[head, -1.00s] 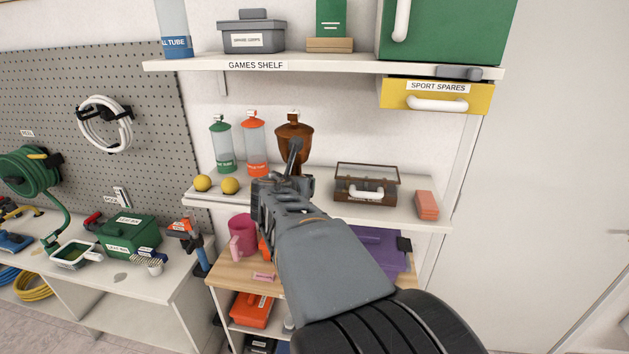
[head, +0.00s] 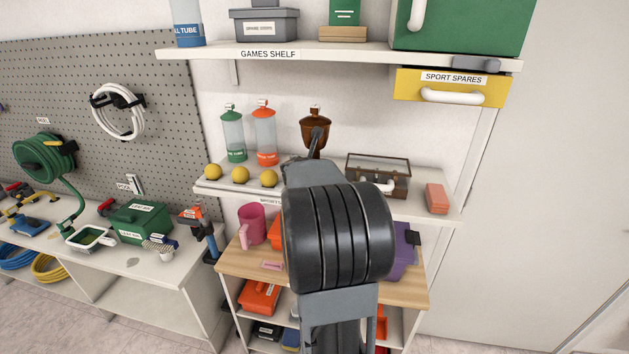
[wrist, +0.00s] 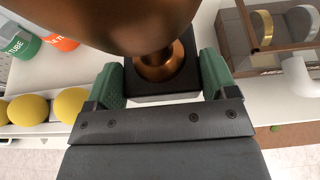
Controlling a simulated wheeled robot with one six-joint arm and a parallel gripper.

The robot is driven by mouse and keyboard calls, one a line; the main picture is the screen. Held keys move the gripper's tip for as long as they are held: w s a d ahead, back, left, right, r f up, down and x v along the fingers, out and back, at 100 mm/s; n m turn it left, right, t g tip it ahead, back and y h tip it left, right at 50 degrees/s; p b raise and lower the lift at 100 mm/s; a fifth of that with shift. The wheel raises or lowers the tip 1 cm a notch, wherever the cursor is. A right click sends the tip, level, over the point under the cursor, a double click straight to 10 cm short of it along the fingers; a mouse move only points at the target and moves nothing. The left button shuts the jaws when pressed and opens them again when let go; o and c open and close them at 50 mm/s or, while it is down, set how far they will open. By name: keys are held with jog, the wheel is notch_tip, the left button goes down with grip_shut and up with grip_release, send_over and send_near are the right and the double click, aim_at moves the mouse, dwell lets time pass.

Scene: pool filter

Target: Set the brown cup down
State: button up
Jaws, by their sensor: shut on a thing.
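My gripper (wrist: 164,88) is shut on that base, with a green pad on each side. In the head view my arm hides most of the gripper and the base. I cannot tell whether the base touches the shelf.
The middle shelf (head: 440,212) holds a green tube (head: 233,137), an orange tube (head: 264,138) and yellow balls (head: 240,175) on the left. A clear-lidded case (head: 378,175) and an orange block (head: 437,198) stand on the right. The games shelf (head: 350,54) is overhead.

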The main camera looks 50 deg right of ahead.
jog(key=shift+w+d+f, duration=0.35)
jog(key=shift+f, duration=0.15)
jog(key=f, duration=0.1)
jog(key=f+b, duration=0.1)
jog(key=f, duration=0.1)
jog(key=shift+w+d+b, duration=0.25)
jog(key=shift+b, duration=0.05)
jog(key=shift+f, duration=0.35)
jog(key=shift+f+b, duration=0.15)
jog(key=shift+b, duration=0.15)
jog(key=o, duration=0.8)
jog(key=shift+s, duration=0.1)
jog(key=shift+o, duration=0.2)
jog(key=shift+a, duration=0.1)
